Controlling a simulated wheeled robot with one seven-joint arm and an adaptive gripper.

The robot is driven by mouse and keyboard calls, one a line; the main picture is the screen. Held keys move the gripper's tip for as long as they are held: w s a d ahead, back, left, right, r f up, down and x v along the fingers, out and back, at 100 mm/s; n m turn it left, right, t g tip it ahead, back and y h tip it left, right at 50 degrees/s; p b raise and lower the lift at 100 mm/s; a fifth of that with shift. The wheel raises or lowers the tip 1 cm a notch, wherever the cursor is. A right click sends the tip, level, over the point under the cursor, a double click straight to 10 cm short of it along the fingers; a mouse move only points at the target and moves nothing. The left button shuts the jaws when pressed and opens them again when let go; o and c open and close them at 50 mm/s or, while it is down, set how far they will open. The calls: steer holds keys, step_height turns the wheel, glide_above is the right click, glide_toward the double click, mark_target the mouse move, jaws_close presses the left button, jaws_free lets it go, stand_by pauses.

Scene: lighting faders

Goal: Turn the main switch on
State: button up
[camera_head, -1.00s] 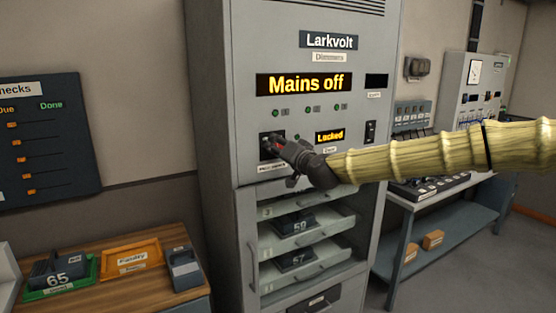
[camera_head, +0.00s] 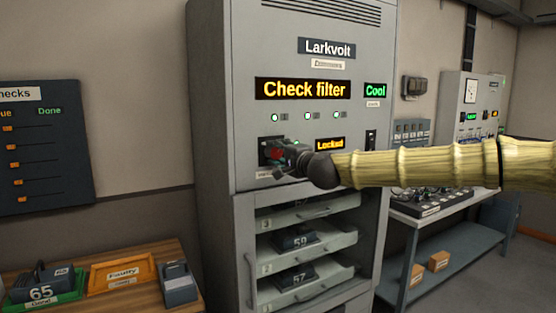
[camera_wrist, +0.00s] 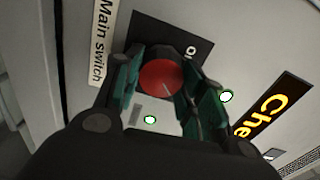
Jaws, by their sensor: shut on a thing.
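The main switch is a red round knob (camera_wrist: 161,78) on a black plate (camera_wrist: 190,42). A white label beside it in the wrist view reads "Main switch" (camera_wrist: 102,40). My gripper (camera_wrist: 161,82) has its fingers on either side of the knob and is shut on it. The Larkvolt cabinet (camera_head: 222,100) has a lit display (camera_head: 303,89) reading "Check filter". A smaller display (camera_head: 376,90) reads "Cool".
A "Locked" display (camera_head: 329,144) and a black rocker switch (camera_head: 371,139) are right of my gripper. Open shelves below hold modules 59 (camera_head: 294,241) and 57 (camera_head: 292,280). A wooden bench (camera_head: 150,260) stands left, a desk with faders (camera_head: 436,202) right.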

steer(key=shift+m, duration=0.4)
steer(key=o, duration=1)
steer(key=v, duration=1.2)
